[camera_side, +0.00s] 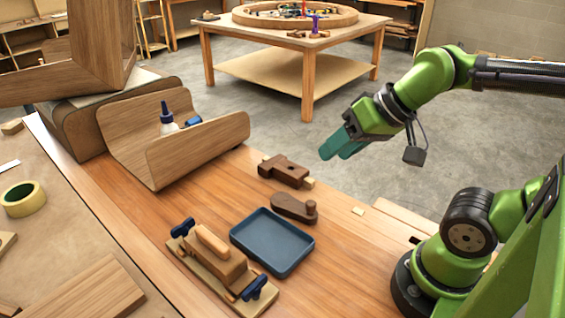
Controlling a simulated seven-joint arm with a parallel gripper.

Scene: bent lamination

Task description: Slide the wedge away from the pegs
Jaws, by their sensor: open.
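A dark brown wooden block (283,171) lies on the workbench, with pale wood showing at its right end. Just in front of it lies a flat dark brown tapered piece (291,207) with a round knob at its right end; it looks like the wedge, but I cannot be sure. No pegs can be told apart clearly at this size. My gripper (337,148), with teal fingers, is in the air to the upper right of both brown pieces, apart from them. It is open and empty. The gap between the fingers is hard to see from this angle.
A blue-grey tray (237,238) and a wooden clamping jig (215,263) with blue handles stand in front. A bent wooden form (157,158) with a glue bottle (167,120) stands at left. A small pale chip (358,211) lies to the right. Bench around it is clear.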

